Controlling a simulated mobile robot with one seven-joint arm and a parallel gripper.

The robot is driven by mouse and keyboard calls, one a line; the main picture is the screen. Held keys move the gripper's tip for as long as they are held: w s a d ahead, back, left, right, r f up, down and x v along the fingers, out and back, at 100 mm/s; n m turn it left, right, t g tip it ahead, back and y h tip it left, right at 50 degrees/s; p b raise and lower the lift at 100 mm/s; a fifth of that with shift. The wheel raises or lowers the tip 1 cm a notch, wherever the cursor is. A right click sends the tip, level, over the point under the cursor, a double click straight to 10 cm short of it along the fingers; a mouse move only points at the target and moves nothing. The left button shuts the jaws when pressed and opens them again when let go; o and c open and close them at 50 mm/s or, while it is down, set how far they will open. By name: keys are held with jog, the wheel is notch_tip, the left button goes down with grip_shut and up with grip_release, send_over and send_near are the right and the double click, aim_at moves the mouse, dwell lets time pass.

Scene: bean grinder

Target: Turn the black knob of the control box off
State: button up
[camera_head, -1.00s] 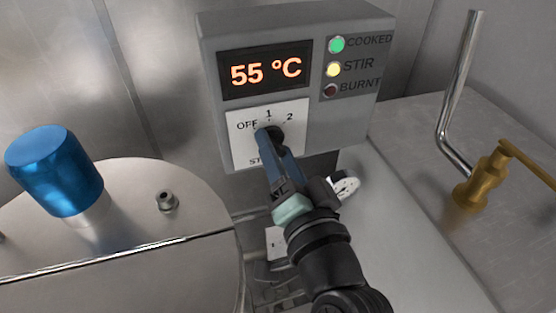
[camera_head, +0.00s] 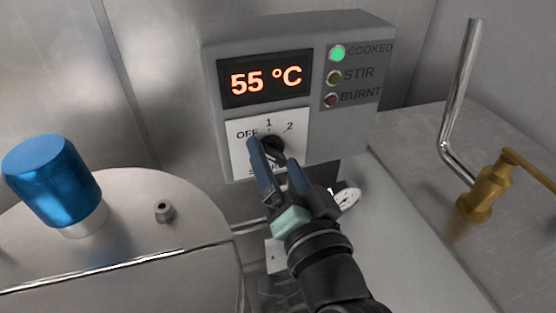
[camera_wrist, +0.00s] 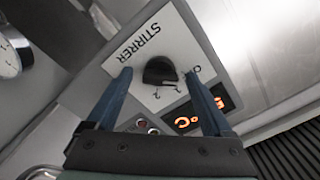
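The grey control box (camera_head: 353,125) is on the wall in the head view, with a white dial plate (camera_head: 240,165) marked OFF, 1 and 2. Its black knob (camera_head: 271,145) is partly hidden behind my fingers. My gripper (camera_head: 273,155) is open in front of the plate. In the wrist view the knob (camera_wrist: 160,70) shows between the two blue fingers, with a gap on each side. The fingers look apart from it. I cannot tell clearly which mark the knob points to. The display (camera_head: 265,77) reads 55 °C. The green COOKED light (camera_head: 338,53) is lit; STIR and BURNT look dark.
A metal vessel with a lid (camera_head: 140,215) and a blue cap (camera_head: 52,180) stands at the left. A brass fitting (camera_head: 485,190) and a bent metal pipe (camera_head: 458,100) are at the right. A round white gauge (camera_head: 347,198) sits below the box, close to my gripper.

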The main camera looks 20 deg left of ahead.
jog(key=p+v, duration=0.2)
jog(key=v, duration=1.1)
dwell(0.4)
jog(key=w+d+r+n+t+h, duration=0.1)
jog(key=w+r+t+h, duration=0.2)
jog(key=r, duration=0.4)
jog(key=w+d+r+n+t+h, duration=0.1)
jog(key=w+r+t, duration=0.1)
jog(key=w+r, duration=0.45)
jog(key=s+r+t+h, duration=0.3)
jog(key=r, duration=0.7)
jog(key=s+r+t+h, duration=0.2)
jog(key=r+t+h, duration=0.1)
jog(key=r, duration=0.8)
jog(key=shift+s+d+r+t, duration=0.15)
jog(key=shift+s+d+t, duration=0.25)
jog(key=shift+t, duration=0.3)
